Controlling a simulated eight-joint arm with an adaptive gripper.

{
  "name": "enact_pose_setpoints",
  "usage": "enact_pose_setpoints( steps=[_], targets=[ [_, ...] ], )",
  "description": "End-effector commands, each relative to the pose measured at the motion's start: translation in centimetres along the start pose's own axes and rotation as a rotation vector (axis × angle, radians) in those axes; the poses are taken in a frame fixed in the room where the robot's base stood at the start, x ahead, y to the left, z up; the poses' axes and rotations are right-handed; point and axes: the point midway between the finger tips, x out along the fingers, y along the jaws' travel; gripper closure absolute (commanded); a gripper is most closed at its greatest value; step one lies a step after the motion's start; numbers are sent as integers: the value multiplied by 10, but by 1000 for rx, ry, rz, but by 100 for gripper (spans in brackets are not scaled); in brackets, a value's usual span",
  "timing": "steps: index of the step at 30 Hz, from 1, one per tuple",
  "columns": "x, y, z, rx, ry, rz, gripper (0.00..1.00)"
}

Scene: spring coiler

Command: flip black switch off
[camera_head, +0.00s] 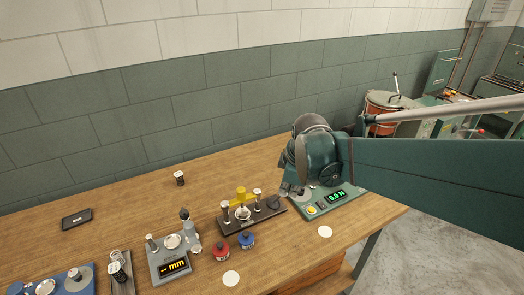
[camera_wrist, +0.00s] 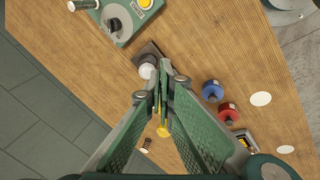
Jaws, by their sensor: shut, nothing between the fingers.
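A teal force gauge (camera_head: 330,208) with a lit "0.0 N" display and a yellow button stands near the table's right end. A small dark switch-like part (camera_head: 322,205) shows between its button and display; its position is too small to read. The gauge also shows at the top left of the wrist view (camera_wrist: 126,40), with a black knob (camera_wrist: 113,24) on its round grey plate. My gripper (camera_wrist: 162,72) is shut and empty, pointing down over the dark-based coiler (camera_head: 228,221). In the head view my wrist hides part of the gauge's left side.
Red (camera_head: 221,250) and blue (camera_head: 246,240) spools stand before the coiler. A grey gauge with an "mm" display (camera_head: 174,267) and a blue device (camera_head: 70,284) stand to the left.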

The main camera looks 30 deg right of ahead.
Motion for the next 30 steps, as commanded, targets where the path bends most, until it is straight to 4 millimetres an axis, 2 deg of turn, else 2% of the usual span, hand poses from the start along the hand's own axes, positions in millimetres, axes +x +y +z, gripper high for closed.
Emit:
enact_pose_setpoints(
  steps=[3, 12, 30],
  targets=[
    [-2, 16, 10, -63, -13, -17, 100],
    [2, 48, 38, -233, -33, -69, 100],
    [14, 100, 105, -570, -24, -181, 100]
  ],
)
